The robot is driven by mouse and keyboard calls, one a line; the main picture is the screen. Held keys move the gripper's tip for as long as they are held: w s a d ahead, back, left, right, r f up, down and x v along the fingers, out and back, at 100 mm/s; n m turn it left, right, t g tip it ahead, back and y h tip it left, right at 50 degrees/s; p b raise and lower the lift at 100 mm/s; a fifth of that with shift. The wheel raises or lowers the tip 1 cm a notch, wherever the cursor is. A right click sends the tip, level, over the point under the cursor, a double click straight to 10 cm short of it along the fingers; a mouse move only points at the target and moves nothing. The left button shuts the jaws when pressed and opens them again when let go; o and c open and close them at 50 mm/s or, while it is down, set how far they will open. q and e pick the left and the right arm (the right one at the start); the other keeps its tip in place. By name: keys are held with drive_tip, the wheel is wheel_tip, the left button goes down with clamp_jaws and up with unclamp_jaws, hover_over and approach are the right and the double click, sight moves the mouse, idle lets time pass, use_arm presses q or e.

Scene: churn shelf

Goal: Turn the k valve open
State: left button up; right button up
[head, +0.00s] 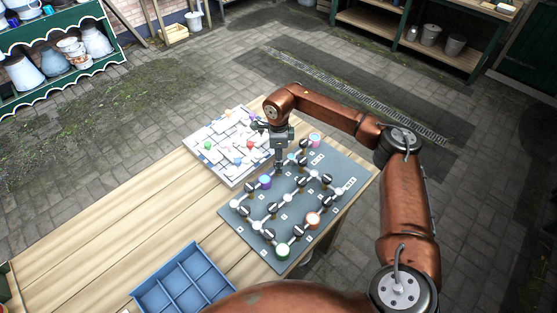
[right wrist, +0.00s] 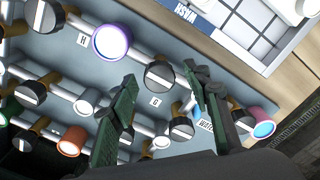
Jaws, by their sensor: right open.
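The grey valve board (head: 328,165) lies on the table, with pipes and several black round valve knobs, each with a white bar. My right gripper (head: 279,168) points down over the board's far left part. In the right wrist view its jaws (right wrist: 163,98) are open, with nothing between them but board and pipe below. A knob (right wrist: 159,75) lies just beyond the fingertips, near a small label that looks like G (right wrist: 155,102). Another label reads H (right wrist: 83,41). I cannot read a K label, so I cannot tell which knob is the k valve. My left gripper is out of view.
A white puzzle-like tray (head: 228,172) with coloured pieces stands close behind the board. A blue divided tray (head: 190,285) sits at the table's front. Purple, orange (head: 312,220), green (head: 282,251) and light blue end caps stand up from the board. The wooden table's left part (head: 120,225) is clear.

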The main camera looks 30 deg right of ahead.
wheel_tip(320, 180, up, 12)
idle(0.5)
idle(0.3)
